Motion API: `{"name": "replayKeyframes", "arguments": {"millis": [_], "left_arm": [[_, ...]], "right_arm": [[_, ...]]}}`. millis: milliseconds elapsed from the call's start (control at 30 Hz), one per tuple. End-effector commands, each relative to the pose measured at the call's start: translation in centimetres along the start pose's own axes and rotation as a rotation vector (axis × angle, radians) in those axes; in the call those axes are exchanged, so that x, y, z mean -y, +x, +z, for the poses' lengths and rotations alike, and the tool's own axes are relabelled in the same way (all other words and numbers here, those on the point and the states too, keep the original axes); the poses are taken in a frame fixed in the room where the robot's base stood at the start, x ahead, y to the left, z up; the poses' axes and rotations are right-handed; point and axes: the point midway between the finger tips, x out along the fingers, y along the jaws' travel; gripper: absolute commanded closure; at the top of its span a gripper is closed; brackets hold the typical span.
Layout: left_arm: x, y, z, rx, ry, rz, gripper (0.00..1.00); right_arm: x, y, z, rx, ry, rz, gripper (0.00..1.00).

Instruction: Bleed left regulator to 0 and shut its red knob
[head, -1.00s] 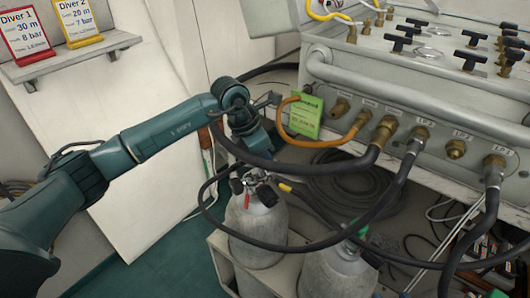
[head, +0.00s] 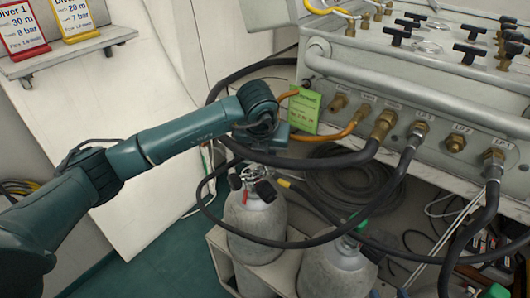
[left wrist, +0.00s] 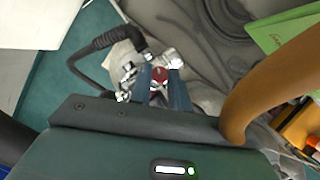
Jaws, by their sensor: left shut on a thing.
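The left regulator (head: 248,178) sits on top of the left grey cylinder (head: 254,222), with black round parts and a little red showing. My left arm reaches in from the left above it; its gripper is mostly hidden behind the wrist and dark hoses in the head view. In the left wrist view my left gripper (left wrist: 163,82) has its two fingers closed around the red knob (left wrist: 160,75). Silver regulator fittings (left wrist: 128,72) show beside the fingers. Gauge readings cannot be made out. I see no right gripper.
A second cylinder (head: 337,272) with a green-marked valve stands to the right. Dark hoses loop around the cylinder tops. An orange hose (head: 335,135) and a green card (head: 304,110) are close beside my left wrist. The air panel (head: 420,85) stands above right.

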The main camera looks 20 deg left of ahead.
Motion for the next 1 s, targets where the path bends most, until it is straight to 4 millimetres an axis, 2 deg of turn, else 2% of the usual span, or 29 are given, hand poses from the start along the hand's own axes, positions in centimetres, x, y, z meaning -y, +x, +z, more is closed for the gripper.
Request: {"name": "replayKeyframes", "arguments": {"millis": [233,500,1000], "left_arm": [[0.33,0.09,-0.04,-0.002,-0.212,0.087,1.0],[0.43,0.07,0.03,-0.002,-0.41,0.169,1.0],[0.51,0.07,0.09,-0.002,-0.578,0.238,1.0]], "right_arm": [[0.39,0.3,1.03,0.019,-0.012,-0.011,0.64],[0.61,0.62,1.16,0.016,-0.026,-0.02,0.64],[0.53,0.85,1.2,0.014,-0.036,-0.02,0.64]]}}
